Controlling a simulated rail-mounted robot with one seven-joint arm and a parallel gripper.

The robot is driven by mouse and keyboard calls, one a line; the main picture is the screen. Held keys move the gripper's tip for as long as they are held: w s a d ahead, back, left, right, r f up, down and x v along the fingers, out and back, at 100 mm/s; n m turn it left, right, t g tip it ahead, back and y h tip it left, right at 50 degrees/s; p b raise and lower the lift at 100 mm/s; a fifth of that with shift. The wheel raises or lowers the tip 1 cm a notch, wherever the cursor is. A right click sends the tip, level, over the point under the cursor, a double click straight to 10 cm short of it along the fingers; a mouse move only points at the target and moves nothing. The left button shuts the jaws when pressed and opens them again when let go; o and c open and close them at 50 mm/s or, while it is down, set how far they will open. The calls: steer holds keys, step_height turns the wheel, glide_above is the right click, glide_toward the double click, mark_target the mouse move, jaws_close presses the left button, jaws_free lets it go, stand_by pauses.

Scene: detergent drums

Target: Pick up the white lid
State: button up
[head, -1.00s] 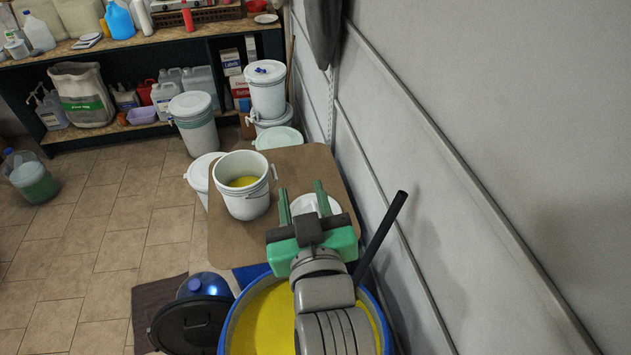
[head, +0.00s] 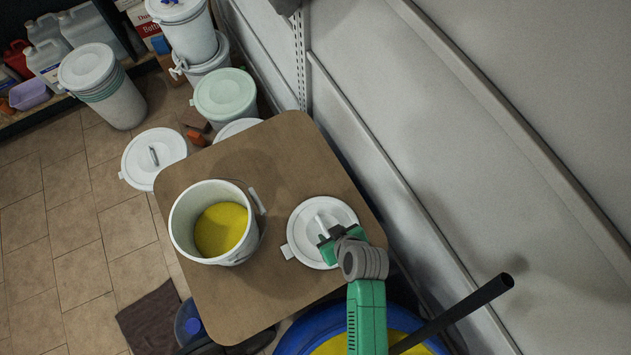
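The white lid (head: 304,233) is round with a raised bar handle and a side tab. It lies flat on the brown table (head: 275,290), right of an open white bucket (head: 190,247) holding yellow contents. My gripper (head: 325,238), green and dark grey, is over the lid's lower right part, beside the handle. It hides part of the lid. The fingertips are small and partly overlapped, so I cannot tell whether they are apart, or whether they touch the handle.
A blue drum (head: 293,338) with yellow contents and a black pole (head: 465,307) are at the lower right. The grey wall (head: 480,160) runs along the right. Several lidded white buckets stand beyond the table. The table's front left is clear.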

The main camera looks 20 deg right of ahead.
mark_target(325, 229)
steer(key=shift+f, duration=0.25)
steer(key=x, duration=0.7)
steer(key=shift+w+b, duration=0.1)
steer(key=shift+b, duration=0.2)
steer(key=shift+c, duration=0.5)
jaws_close()
